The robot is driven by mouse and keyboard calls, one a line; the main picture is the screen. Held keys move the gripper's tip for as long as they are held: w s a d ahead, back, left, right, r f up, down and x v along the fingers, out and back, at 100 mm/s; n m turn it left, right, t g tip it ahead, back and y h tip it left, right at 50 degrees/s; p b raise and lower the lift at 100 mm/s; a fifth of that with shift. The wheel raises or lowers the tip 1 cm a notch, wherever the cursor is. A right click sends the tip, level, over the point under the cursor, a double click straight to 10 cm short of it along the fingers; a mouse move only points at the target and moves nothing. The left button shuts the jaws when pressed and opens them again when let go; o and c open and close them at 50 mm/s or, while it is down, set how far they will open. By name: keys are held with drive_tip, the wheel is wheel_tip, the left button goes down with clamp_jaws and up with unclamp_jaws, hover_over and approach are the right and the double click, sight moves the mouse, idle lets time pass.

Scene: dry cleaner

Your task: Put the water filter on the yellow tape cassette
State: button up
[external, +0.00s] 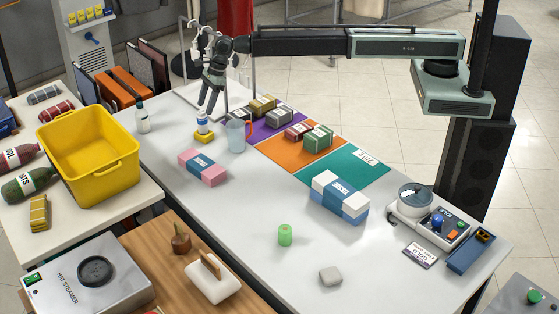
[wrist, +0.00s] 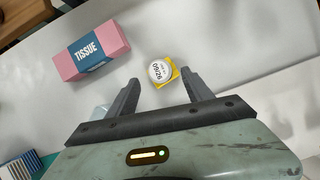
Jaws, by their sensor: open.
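The water filter (external: 203,121), a small white and blue cylinder, stands upright on the yellow tape cassette (external: 204,137) near the far side of the white table. In the wrist view the filter (wrist: 160,71) shows its round white top, marked 09/26, with the yellow cassette (wrist: 174,73) showing around its edge. My gripper (external: 208,110) points down just above the filter. Its two fingers are open (wrist: 158,88), apart from the filter and with nothing held between them. The filter's underside is hidden.
A clear blue mug (external: 238,136) stands close to the right of the cassette. A pink tissue pack (external: 203,168) lies in front, and a white bottle (external: 142,120) stands to the left. Boxes sit on coloured mats behind the mug. The table's front middle is mostly clear.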

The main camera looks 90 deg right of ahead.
drive_tip(key=s+d+n+g+h, duration=0.1)
drive_tip(key=s+d+n, duration=0.4)
drive_tip(key=s+n, duration=0.4)
drive_tip(key=s+d+n+g+h+p, duration=0.1)
drive_tip(key=s+d+n, duration=0.5)
drive_tip(key=s, duration=1.1)
drive_tip(key=s+d+r+n+g, duration=0.1)
drive_tip(key=s+d+n, duration=0.4)
drive_tip(key=s+n, duration=0.8)
drive_tip(key=shift+d+n+g+h, duration=0.15)
drive_tip(key=shift+n+g+h, duration=0.25)
drive_tip(key=shift+r, duration=0.1)
